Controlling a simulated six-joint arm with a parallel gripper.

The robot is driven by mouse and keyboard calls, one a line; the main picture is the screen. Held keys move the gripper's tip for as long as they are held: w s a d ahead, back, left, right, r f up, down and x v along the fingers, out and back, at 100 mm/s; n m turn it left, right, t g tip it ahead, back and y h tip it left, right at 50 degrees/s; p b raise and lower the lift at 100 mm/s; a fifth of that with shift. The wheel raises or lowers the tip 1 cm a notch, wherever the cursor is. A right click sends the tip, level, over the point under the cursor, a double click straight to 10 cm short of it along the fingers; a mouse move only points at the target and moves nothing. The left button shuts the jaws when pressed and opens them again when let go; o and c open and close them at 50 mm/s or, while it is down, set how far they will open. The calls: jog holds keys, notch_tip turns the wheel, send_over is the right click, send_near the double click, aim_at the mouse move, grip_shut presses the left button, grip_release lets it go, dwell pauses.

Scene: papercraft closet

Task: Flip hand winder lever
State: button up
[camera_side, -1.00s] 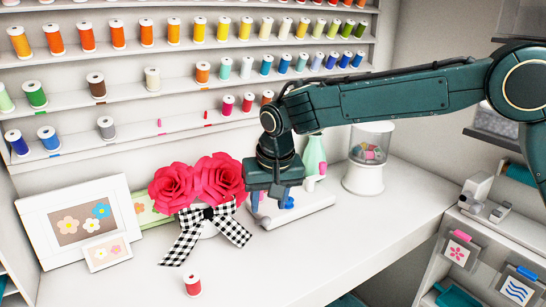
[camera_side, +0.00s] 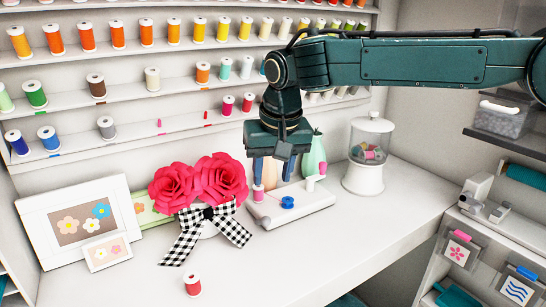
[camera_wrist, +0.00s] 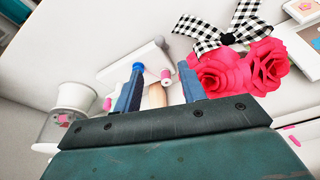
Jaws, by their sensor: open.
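The hand winder is a white base (camera_side: 312,204) on the white worktop, with a blue knob (camera_side: 287,202) on top. In the wrist view, the blue knob (camera_wrist: 138,67) shows by the left fingertip and a pink spool (camera_wrist: 166,76) shows between the fingers. My gripper (camera_side: 274,176) is open and empty, pointing down above the back of the winder. It also shows in the wrist view (camera_wrist: 162,82). I cannot make out a separate lever.
Red paper flowers (camera_side: 200,182) with a checked bow stand close left of the winder. A pale green vase (camera_side: 315,158) is behind it. A clear-topped jar (camera_side: 370,155) stands right. A red spool (camera_side: 192,284) is at the front. The worktop's front right is clear.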

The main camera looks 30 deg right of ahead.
jog(key=shift+d, duration=0.1)
jog(key=n+t+y, duration=0.3)
jog(key=n+y, duration=0.4)
jog(key=n, duration=1.9)
send_near(266, 218)
jog(key=shift+s+d+r, duration=0.35)
jog(key=shift+s+d, duration=0.05)
jog(key=shift+d, duration=0.2)
jog(key=shift+s+d+r, duration=0.35)
jog(key=shift+s+d, duration=0.05)
jog(key=shift+d, duration=0.15)
jog(key=shift+a+f, duration=0.1)
jog(key=shift+x, duration=6.8)
jog(key=shift+w, duration=0.15)
